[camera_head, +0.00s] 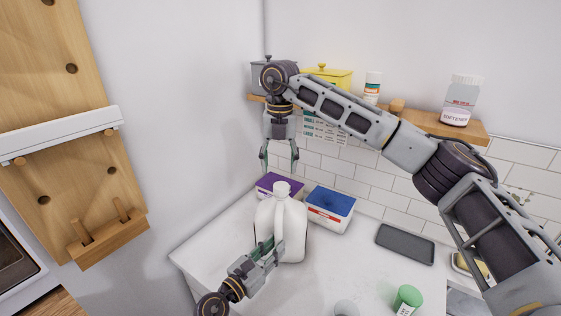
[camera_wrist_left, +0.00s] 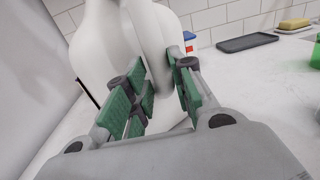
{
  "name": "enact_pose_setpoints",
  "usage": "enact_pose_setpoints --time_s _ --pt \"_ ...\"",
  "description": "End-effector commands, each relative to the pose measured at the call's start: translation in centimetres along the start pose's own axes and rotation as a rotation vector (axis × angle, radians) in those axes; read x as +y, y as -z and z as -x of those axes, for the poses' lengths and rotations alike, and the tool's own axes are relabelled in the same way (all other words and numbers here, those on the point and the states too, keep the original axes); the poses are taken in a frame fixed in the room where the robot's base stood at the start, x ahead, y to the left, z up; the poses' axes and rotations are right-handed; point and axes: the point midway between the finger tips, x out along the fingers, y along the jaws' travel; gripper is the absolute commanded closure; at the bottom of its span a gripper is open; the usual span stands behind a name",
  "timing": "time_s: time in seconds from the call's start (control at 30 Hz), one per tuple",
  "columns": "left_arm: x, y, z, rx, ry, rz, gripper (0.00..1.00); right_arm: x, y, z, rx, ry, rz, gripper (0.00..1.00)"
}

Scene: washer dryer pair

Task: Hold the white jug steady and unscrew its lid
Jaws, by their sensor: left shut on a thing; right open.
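The white jug (camera_head: 290,225) stands upright on the white counter, its white lid (camera_head: 281,188) on top. My left gripper (camera_head: 268,247) is at the jug's front, shut on its handle. In the left wrist view the jug (camera_wrist_left: 100,45) fills the upper left, and the green-padded fingers of my left gripper (camera_wrist_left: 160,95) are on both sides of the handle (camera_wrist_left: 150,45). My right gripper (camera_head: 279,158) points down above the jug's lid, open and empty, with a gap between its fingertips and the lid.
A purple box (camera_head: 275,182) and a blue-topped box (camera_head: 329,207) stand behind the jug.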

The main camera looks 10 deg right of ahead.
Motion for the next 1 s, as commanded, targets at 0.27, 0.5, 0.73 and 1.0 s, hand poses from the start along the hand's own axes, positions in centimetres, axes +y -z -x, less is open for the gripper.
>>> enact_pose_setpoints --time_s 0.27,0.5,0.73,1.0 --pt "-0.2 0.32 0.0 0.005 0.004 0.007 1.0 -0.11 -0.03 -0.02 -0.002 0.005 -0.225 0.42" --pt "-0.18 0.31 0.0 0.005 0.004 0.007 1.0 -0.19 -0.04 -0.02 -0.003 0.008 -0.42 0.42" --pt "-0.17 0.3 0.0 0.005 0.004 0.007 1.0 -0.25 -0.05 -0.02 -0.005 0.01 -0.607 0.42" --pt "-0.16 0.28 0.0 0.004 0.004 0.006 1.0 -0.31 -0.04 -0.02 -0.007 0.013 -0.826 0.42"
